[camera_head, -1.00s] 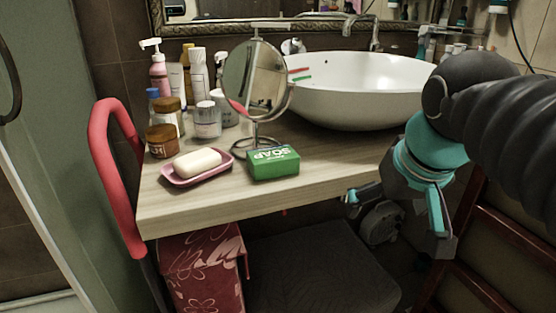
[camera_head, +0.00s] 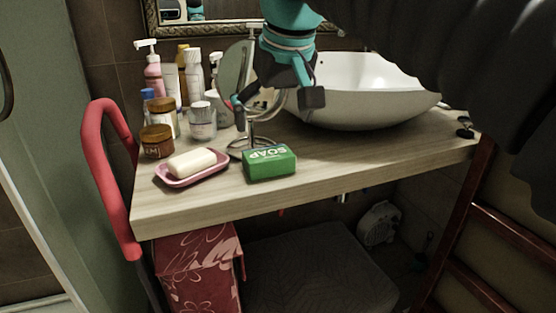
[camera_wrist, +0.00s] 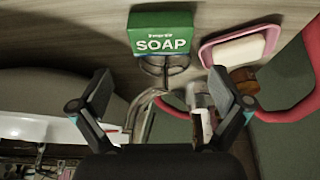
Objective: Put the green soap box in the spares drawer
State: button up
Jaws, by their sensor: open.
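The green soap box (camera_head: 270,163) lies on the wooden countertop near its front edge, with the word SOAP on it. It also shows in the wrist view (camera_wrist: 161,33), at the top, beyond my fingertips. My gripper (camera_head: 275,103) is open and empty, above and behind the box, in front of the round mirror in the head view. Its two fingers also show in the wrist view (camera_wrist: 160,92), spread wide with nothing between them at their tips. I cannot make out a spares drawer in these views.
A pink dish with a white soap bar (camera_head: 192,164) sits left of the box. The mirror stand (camera_head: 252,143) is close behind it. Several bottles and jars (camera_head: 180,95) stand back left, a white basin (camera_head: 365,95) right. A red rail (camera_head: 103,165) borders the left edge.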

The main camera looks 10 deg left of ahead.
aim_at(268, 153)
jog(key=shift+b+x, duration=0.45)
jog(key=shift+x, duration=3.8)
jog(key=shift+s, duration=0.15)
jog(key=c, duration=1.1)
jog(key=shift+r, duration=0.1)
